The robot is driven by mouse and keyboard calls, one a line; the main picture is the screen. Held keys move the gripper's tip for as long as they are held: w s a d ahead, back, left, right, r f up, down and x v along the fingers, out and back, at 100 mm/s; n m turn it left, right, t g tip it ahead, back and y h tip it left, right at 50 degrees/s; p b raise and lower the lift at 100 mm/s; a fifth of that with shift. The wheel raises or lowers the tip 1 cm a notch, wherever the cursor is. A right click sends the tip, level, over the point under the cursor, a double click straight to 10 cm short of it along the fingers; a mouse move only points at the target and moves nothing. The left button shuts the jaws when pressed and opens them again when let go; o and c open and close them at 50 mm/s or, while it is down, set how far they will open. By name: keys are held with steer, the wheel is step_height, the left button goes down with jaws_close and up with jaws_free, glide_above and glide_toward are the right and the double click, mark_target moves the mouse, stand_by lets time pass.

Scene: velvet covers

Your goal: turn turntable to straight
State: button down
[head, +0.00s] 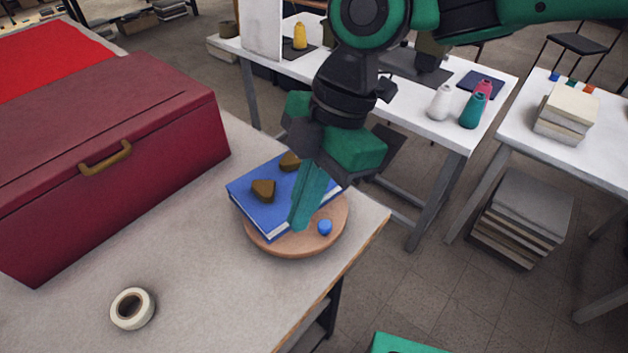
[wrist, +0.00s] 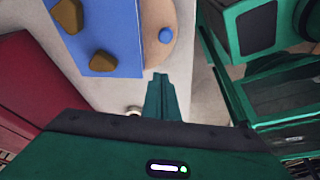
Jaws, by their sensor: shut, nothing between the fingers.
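The turntable (head: 322,240) is a round, flat wooden disc near the right edge of the table. A blue book (head: 243,204) lies on it, set at an angle to the table edge, with two brown wedge-like blocks (head: 264,190) on top. A small blue knob (head: 325,228) stands on the disc's rim side. My gripper (head: 301,222) is shut and empty, its teal fingers pointing down over the disc, left of the knob in the head view. In the wrist view, the shut fingertips (wrist: 160,77) appear below the knob (wrist: 166,35); contact cannot be told. My gripper hides part of the book.
A dark red chest (head: 110,165) with a brass handle stands left of the turntable. A roll of tape (head: 132,308) lies at the front left. The tabletop between them is clear. Another white table (head: 420,115) with bottles stands behind.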

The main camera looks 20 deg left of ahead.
mark_target(319, 227)
steer(key=x, duration=0.3)
steer(key=shift+s+f, duration=0.1)
steer(key=shift+f, duration=0.15)
steer(key=shift+w+d+f, duration=0.45)
steer(key=shift+w+d, duration=0.05)
steer(key=shift+w, duration=0.25)
steer(key=shift+w+d+f, duration=0.1)
steer(key=shift+w+d, duration=0.5)
steer(key=shift+w, duration=0.2)
steer(key=shift+w+d+f, duration=0.1)
steer(key=shift+w+d, duration=0.35)
steer(key=shift+w, duration=0.25)
steer(key=shift+s, duration=0.15)
